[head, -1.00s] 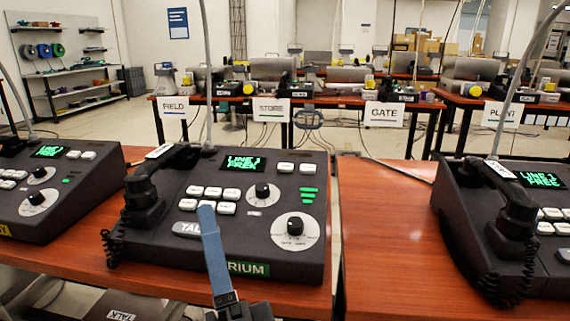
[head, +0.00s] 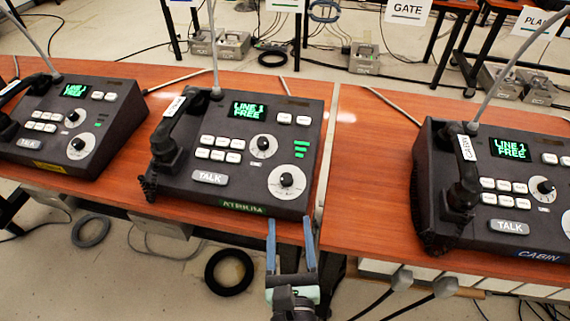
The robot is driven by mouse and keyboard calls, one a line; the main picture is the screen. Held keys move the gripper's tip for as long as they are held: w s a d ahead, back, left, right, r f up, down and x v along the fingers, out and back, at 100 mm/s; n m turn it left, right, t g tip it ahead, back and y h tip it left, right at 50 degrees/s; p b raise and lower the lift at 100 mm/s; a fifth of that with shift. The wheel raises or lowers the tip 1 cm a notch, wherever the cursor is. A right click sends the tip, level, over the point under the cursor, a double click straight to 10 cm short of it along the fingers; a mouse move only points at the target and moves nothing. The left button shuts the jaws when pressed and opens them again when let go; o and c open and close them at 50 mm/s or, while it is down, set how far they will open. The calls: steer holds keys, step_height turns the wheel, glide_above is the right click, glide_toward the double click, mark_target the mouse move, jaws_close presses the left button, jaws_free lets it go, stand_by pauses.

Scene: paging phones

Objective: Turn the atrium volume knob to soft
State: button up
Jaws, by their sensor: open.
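The atrium phone (head: 225,183) is a dark desk console with a green ATRIUM label on its front edge. Its screen (head: 256,110) reads LINE 1 FREE in green. It has two black knobs on white dials: a smaller upper knob (head: 263,143) and a larger lower-right knob (head: 287,180). The dial lettering is too small to read, so I cannot tell which is volume. My gripper (head: 290,224) is open and empty, its two blue fingers pointing up the picture. It appears just below the console's front right corner, apart from both knobs.
The cabin phone (head: 508,227) stands to the right and another similar phone (head: 75,124) to the left. A gap splits the wooden tabletop (head: 365,215) right of the atrium phone. A handset (head: 178,125) and gooseneck microphone (head: 213,50) rise on the atrium phone's left and back.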

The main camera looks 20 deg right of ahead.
mark_target(287, 179)
steer(key=p+x, duration=0.1)
steer(key=x, duration=1.1)
steer(key=shift+w+p, duration=0.25)
steer(key=shift+p, duration=0.1)
jaws_close()
